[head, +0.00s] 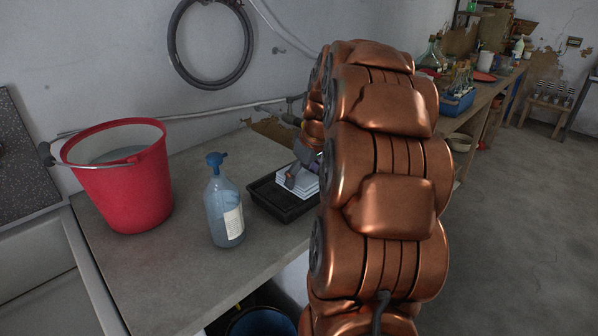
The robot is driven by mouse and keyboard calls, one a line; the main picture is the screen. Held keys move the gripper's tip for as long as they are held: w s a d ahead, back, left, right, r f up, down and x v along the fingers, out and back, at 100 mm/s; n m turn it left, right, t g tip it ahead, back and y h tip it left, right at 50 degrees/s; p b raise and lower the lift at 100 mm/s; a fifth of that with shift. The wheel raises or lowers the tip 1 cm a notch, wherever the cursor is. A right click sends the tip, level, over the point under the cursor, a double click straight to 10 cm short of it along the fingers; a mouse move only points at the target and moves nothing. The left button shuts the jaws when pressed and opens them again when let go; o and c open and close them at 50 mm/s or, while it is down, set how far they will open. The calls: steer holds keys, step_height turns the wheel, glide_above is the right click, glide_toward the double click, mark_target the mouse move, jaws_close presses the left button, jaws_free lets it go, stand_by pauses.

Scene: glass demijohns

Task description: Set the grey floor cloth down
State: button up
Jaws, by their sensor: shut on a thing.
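A pale grey, folded floor cloth (284,187) shows in layers at the black tray (272,206) on the worktop. My gripper (293,176) reaches down at the tray and is shut on the cloth. One grey finger shows against the cloth's upper face. My copper-coloured arm hides the rest of the gripper and the right part of the cloth and tray. I cannot tell whether the cloth rests on the tray's floor or hangs just above it.
A blue-capped spray bottle (226,212) stands left of the tray, and a red bucket (122,178) farther left beside the sink (40,270). A black hose ring (211,82) hangs on the wall. A cluttered bench (478,105) runs along the back right. Worktop in front of the bottle is clear.

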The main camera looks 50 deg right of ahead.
mark_target(299, 175)
steer(key=w+d, duration=0.1)
steer(key=w+d+p, duration=0.1)
steer(key=w, duration=0.1)
steer(key=w+d+p, duration=0.1)
steer(key=w+d, duration=0.1)
steer(key=shift+w+d+f, duration=0.1)
steer(key=shift+f, duration=0.25)
steer(key=shift+f+p, duration=0.7)
steer(key=shift+f, duration=1.1)
steer(key=shift+f, duration=0.1)
steer(key=o, duration=1)
steer(key=shift+c, duration=0.2)
steer(key=b+v, duration=0.3)
steer(key=v, duration=0.9)
steer(key=shift+b, duration=0.35)
